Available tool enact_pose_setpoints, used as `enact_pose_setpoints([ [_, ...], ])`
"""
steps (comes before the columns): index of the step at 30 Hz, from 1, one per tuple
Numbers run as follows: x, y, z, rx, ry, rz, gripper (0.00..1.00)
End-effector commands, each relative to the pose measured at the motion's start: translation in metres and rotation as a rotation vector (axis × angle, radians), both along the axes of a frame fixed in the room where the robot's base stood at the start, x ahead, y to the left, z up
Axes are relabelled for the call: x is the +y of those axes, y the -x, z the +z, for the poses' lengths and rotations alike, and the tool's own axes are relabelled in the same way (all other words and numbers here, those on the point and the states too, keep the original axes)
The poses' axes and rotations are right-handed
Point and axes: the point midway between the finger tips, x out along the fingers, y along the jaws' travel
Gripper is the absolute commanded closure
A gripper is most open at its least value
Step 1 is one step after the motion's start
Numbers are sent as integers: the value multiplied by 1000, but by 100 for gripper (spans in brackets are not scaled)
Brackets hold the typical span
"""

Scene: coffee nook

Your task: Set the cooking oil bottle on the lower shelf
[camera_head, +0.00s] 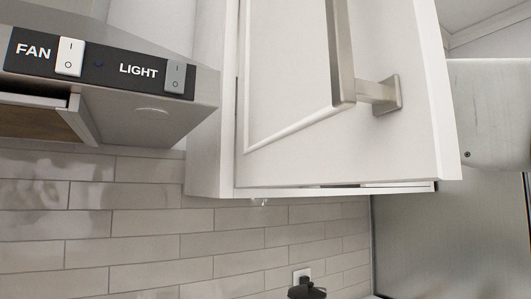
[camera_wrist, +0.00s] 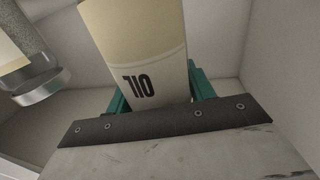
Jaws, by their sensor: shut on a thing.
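The cooking oil bottle (camera_wrist: 135,40) shows in the wrist view as a cream and pale-yellow body with the dark word OIL upside down. My gripper (camera_wrist: 160,93) has teal fingers on either side of the bottle and is shut on it. The bottle's far end runs out of the top of the picture. Pale flat panels surround it, like the inside of a cabinet. I cannot tell which shelf they belong to, or whether the bottle touches a surface. Neither the bottle nor my gripper shows in the head view.
A clear and grey container (camera_wrist: 30,75) stands left of the bottle in the wrist view. The head view shows a white cabinet door (camera_head: 290,90) with a metal handle (camera_head: 385,93), a range hood (camera_head: 150,115) at left, and a tiled wall (camera_head: 150,235) below.

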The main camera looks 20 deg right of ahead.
Motion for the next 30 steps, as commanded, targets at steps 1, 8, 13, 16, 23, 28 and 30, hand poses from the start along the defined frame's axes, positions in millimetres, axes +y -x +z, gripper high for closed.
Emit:
enact_pose_setpoints([
  [1,0,1,-4,-3,0,0,95],
  [8,0,1,-12,-6,0,1,95],
  [13,0,1,-12,-5,0,1,95],
  [16,0,1,-17,-1,-1,0,44],
  [23,0,0,-16,-1,-1,0,25],
  [28,0,1,-15,-2,-1,0,25],
  [30,0,5,-12,-3,0,0,25],
])
